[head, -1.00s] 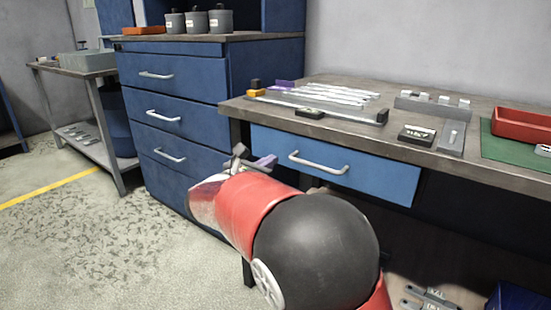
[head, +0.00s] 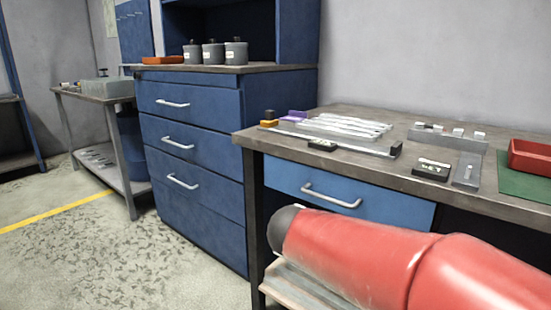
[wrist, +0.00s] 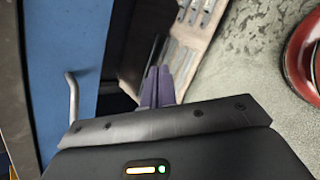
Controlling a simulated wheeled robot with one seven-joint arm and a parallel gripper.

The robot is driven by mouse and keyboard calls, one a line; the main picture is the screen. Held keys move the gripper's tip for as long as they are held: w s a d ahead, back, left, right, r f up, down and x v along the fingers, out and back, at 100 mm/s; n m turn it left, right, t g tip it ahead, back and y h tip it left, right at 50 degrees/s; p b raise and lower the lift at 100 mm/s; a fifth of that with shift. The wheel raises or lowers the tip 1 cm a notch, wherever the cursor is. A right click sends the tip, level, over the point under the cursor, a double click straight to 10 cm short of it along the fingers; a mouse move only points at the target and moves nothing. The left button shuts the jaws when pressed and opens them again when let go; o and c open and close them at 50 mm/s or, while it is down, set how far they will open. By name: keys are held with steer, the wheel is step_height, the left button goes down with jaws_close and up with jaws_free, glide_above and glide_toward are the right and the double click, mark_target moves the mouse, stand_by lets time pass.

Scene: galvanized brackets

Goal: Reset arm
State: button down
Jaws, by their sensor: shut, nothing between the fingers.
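My gripper (wrist: 157,87) shows in the wrist view with its two purple fingers close together and nothing between them. The blue bench drawer (wrist: 60,60) with its pale bar handle (wrist: 73,95) is to the left of the fingers, apart from them. In the head view my red arm crosses the lower right, in front of the workbench, and the gripper itself is out of sight. The drawer (head: 285,178) appears shut under the bench top, with its handle (head: 331,196) clear of the arm.
The workbench (head: 345,165) carries metal strips (head: 345,126), a bracket fixture (head: 468,160) and a red tray (head: 530,157) on a green mat. A blue cabinet (head: 200,205) stands left. A lower shelf with metal parts (wrist: 190,50) lies beyond my fingers. Floor at left is open.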

steer(key=s+f+m+y, duration=0.2)
steer(key=s+m+y, duration=0.2)
steer(key=s+m, duration=0.4)
steer(key=s+f+m+y, duration=0.1)
steer(key=s+m+y, duration=0.3)
steer(key=s+m, duration=0.3)
steer(key=shift+s+f+m+p, duration=0.3)
steer(key=shift+s+f+m, duration=0.1)
steer(key=shift+s, duration=0.2)
